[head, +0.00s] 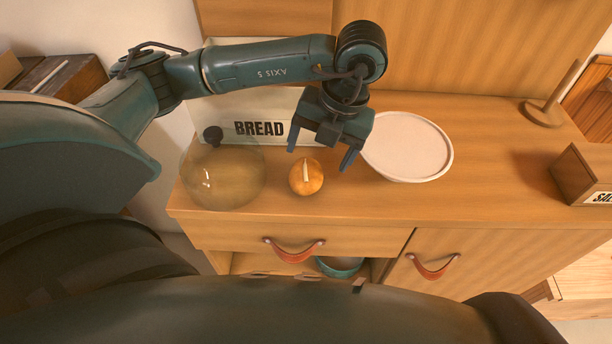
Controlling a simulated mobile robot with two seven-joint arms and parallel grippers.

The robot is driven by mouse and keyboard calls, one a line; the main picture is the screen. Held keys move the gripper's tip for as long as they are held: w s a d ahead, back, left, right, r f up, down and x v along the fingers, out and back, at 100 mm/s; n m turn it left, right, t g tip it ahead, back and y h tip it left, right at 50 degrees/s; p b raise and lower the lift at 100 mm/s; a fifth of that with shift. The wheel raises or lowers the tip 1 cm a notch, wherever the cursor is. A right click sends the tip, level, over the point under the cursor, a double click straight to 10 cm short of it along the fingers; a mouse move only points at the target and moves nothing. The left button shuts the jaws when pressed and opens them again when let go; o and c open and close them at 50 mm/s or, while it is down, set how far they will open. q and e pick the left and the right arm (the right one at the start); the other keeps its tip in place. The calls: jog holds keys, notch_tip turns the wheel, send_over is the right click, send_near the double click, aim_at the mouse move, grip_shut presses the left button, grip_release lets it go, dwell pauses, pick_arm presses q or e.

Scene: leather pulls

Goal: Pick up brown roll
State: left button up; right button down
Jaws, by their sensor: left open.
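A round brown roll (307,178) with a pale streak on top sits on the wooden counter near its front edge. My left gripper (320,160) is open with its fingers pointing down. It is just behind and above the roll, with the fingertips spread to either side, and I see nothing between them. I cannot tell the exact height of the fingertips over the counter. My right gripper is not in view.
A glass dome (225,180) with a dark knob is close left of the roll. A white bread box (260,112) is behind. A pale round dish (408,147) is close to the right.

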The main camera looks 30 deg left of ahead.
aim_at(310, 167)
pick_arm(q)
jog(key=shift+a+x, duration=0.15)
jog(key=shift+x, duration=1.25)
jog(key=shift+a+x, duration=0.1)
jog(key=shift+x, duration=1.3)
jog(key=shift+c, duration=0.2)
